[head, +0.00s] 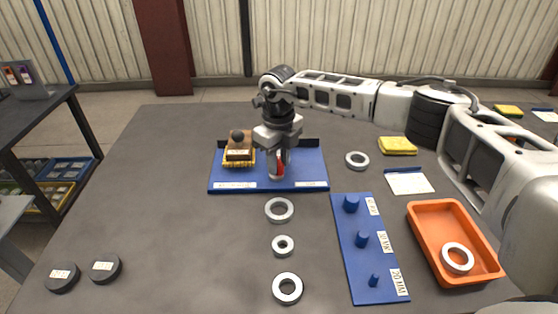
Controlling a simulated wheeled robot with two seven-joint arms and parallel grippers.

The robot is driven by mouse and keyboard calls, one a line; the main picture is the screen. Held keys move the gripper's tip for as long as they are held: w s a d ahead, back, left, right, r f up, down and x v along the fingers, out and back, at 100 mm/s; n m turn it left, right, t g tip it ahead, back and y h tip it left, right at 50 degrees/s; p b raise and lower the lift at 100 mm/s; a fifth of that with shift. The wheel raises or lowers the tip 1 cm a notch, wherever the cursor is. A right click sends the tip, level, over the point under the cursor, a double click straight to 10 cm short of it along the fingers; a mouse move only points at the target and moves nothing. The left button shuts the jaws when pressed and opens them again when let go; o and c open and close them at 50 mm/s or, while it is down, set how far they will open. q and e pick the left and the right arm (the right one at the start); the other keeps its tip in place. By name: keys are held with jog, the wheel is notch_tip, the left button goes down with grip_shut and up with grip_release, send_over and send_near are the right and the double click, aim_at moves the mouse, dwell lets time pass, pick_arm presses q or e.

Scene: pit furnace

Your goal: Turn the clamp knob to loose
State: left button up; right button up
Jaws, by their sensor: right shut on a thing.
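The clamp knob (280,168) shows as a small red and grey piece on the blue base plate (236,180), towards the middle of the table. My right gripper (277,160) reaches down from above and is shut on the knob; its fingers hide much of it. A label at the plate's front edge is too small to read. A brown and yellow block (240,151) with a dark round top sits on the left part of the plate. My left gripper is not in the head view.
Several grey rings, one of them this ring (279,210), lie in front of the plate. A blue peg board (364,250) and an orange tray (420,232) holding a ring are at right. Two black discs (106,269) lie front left. The table's left middle is clear.

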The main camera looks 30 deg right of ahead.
jog(key=shift+a, duration=0.15)
jog(key=o, duration=0.9)
jog(key=shift+c, duration=0.2)
jog(key=shift+r, duration=0.45)
notch_tip(320, 180, up, 15)
jog(key=b, duration=0.1)
jog(key=shift+b, duration=0.3)
